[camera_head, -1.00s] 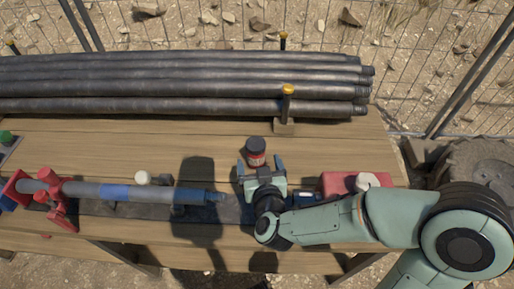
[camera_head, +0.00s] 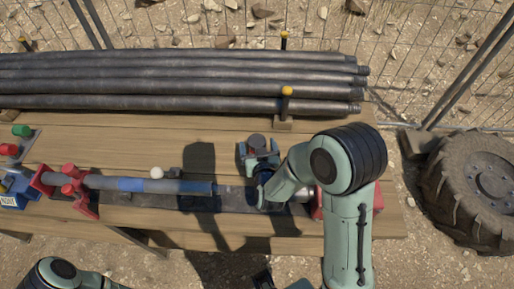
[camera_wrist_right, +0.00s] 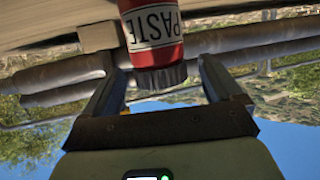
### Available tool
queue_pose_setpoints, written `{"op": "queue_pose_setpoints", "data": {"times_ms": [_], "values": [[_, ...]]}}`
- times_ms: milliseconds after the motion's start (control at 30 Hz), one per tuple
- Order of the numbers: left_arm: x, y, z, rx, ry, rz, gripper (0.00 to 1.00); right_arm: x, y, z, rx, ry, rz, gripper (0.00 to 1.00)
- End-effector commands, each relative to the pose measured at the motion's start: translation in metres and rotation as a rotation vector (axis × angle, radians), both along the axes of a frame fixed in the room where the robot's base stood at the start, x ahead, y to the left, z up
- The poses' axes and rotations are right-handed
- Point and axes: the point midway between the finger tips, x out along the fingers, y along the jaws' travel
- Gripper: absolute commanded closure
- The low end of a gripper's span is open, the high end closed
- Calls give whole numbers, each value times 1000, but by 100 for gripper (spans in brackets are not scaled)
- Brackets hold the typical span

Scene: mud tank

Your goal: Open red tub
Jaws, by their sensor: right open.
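The red tub (camera_head: 257,141) stands on the wooden table, in front of the pipe stack; mostly its dark lid shows in the head view. In the right wrist view the red tub (camera_wrist_right: 152,40) appears upside down, with a white PASTE label and a ridged dark lid. My right gripper (camera_head: 258,150) is open, with one finger on each side of the tub. In the wrist view a gap shows between the lid and each finger of the right gripper (camera_wrist_right: 162,80). My left gripper does not show clearly; only a left arm link is at the bottom left.
Long dark pipes (camera_head: 180,80) lie along the back of the table, held by yellow-topped posts (camera_head: 287,95). A pipe with a blue band (camera_head: 130,184) sits in red clamps (camera_head: 75,187) at left. A red box (camera_head: 378,197) is partly behind my right arm. A tyre (camera_head: 480,190) stands at right.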

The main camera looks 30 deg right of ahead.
Motion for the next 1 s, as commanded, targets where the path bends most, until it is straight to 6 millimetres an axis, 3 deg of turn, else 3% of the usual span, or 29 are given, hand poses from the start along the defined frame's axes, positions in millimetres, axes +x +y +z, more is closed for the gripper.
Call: {"op": "queue_pose_setpoints", "data": {"times_ms": [200,433,600,667,1000], "values": [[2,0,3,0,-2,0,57,21,-8,-6,0,0,-1,8],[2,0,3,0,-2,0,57,21,-8,-7,0,1,0,8],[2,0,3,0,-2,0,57,21,-8,-6,0,0,0,63],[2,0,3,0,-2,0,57,21,-8,-6,0,0,0,80],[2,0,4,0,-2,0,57,22,-8,-2,1,-4,0,81]]}}
